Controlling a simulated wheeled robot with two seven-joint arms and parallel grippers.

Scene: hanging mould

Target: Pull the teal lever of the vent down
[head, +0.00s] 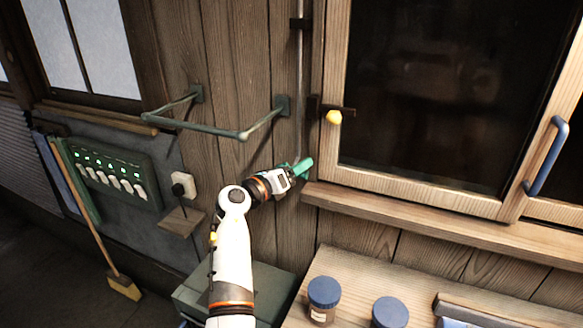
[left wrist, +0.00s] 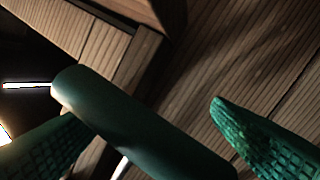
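The teal lever (head: 304,166) is at the lower end of a thin vertical rod, just left of the window's lower left corner. In the left wrist view the lever (left wrist: 140,125) shows as a dark green rounded bar crossing diagonally between the fingers. My left gripper (head: 292,172) is at the lever in the head view. In the left wrist view its two green ridged fingers (left wrist: 155,135) are apart, one on each side of the lever. A gap shows between the lever and the right finger; the left finger is partly hidden by the lever. My right gripper is not in view.
A green wall rail (head: 210,130) juts out upper left. A switch panel (head: 112,178) and broom (head: 90,220) are farther left. Jars (head: 323,293) stand on a wooden table below.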

